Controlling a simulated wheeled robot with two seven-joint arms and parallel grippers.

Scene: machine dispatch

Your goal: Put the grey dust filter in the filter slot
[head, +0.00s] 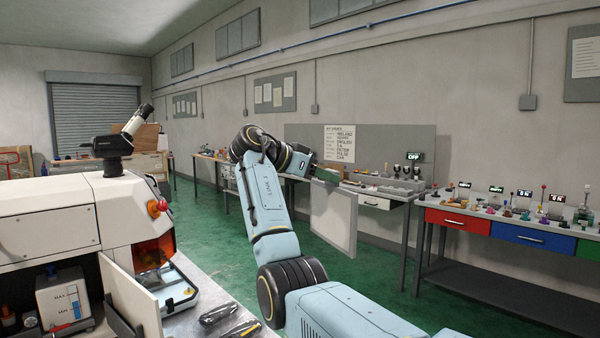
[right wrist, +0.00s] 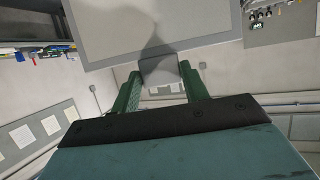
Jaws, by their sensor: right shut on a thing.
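The grey dust filter (head: 338,222) is a flat square panel with a pale frame, hanging upright in mid-air right of the picture's centre in the head view. My right gripper (head: 325,186) is shut on its upper edge. In the right wrist view, the green fingers of my right gripper (right wrist: 160,75) close on a small grey tab, and the broad face of the dust filter (right wrist: 200,30) spreads beyond them. A white machine (head: 70,222) stands at the left with an open compartment at its lower front. I cannot make out the filter slot. My left gripper is out of view.
A grey worktop (head: 200,290) with dark tools on it (head: 222,312) lies by the machine. An open white door panel (head: 130,300) stands out from the machine. Benches with small items and red and blue drawers (head: 460,218) line the right wall. Green floor is clear between.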

